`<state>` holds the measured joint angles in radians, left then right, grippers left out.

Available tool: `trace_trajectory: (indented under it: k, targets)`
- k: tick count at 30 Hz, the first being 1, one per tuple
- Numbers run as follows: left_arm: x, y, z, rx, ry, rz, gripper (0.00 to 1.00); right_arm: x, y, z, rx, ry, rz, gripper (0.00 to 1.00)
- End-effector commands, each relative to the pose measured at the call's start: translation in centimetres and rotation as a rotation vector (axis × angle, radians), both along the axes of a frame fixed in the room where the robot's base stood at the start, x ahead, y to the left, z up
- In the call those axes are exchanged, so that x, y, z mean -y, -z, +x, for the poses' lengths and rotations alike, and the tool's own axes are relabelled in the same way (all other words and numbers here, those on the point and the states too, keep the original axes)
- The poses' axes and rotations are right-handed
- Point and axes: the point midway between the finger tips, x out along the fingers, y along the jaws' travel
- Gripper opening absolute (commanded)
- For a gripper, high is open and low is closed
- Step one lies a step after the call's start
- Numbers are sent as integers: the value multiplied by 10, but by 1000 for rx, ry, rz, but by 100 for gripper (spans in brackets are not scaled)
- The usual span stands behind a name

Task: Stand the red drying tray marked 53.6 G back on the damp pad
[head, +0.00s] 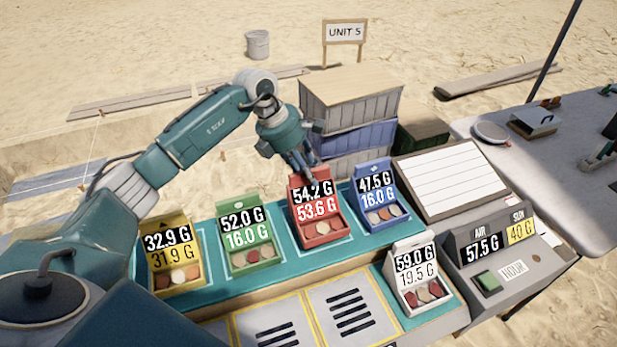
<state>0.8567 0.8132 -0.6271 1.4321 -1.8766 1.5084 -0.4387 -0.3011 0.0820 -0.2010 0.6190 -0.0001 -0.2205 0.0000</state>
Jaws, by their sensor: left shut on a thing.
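The red drying tray (323,232) shows 54.2 G in white on black, with 53.6 G below it. It is upright with several small pieces in its front, in the row on the long teal pad (276,270), which I take for the damp pad. My left gripper (303,172) comes down from behind and is shut on the tray's top back edge. The fingertips are partly hidden behind the tray. I cannot tell whether the tray's base touches the pad. My right gripper is not in view.
Yellow (173,255), green (248,236) and blue (380,197) trays stand in the same row. A white tray (418,277) stands in front at right, beside a grey console (500,265). Stacked crates (350,105) are close behind the red tray. Striped panels (350,305) lie in front.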

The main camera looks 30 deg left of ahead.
Motion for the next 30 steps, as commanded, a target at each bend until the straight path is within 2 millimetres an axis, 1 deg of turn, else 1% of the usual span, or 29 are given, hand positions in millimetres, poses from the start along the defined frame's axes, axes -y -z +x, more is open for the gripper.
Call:
trace_trajectory:
  k: [1,3,5,12,15,16,18,19,26,30]
  targets:
    - [1,7,0,-4,0,-2,0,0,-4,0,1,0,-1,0]
    - [1,18,0,-2,0,-4,0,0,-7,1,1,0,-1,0]
    - [1,24,0,-1,0,-2,0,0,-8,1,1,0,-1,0]
    - [0,26,1,1,0,-1,0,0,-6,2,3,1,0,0]
    - [0,29,1,1,0,-1,0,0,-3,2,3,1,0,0]
    - [0,30,0,0,0,0,25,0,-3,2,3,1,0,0]
    - [0,29,0,0,0,0,39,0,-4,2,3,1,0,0]
    - [0,29,0,-1,0,-1,42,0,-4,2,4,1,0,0]
    - [0,29,0,-1,0,-1,42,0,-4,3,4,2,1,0]
    - [-1,24,0,0,0,0,42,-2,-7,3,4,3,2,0]
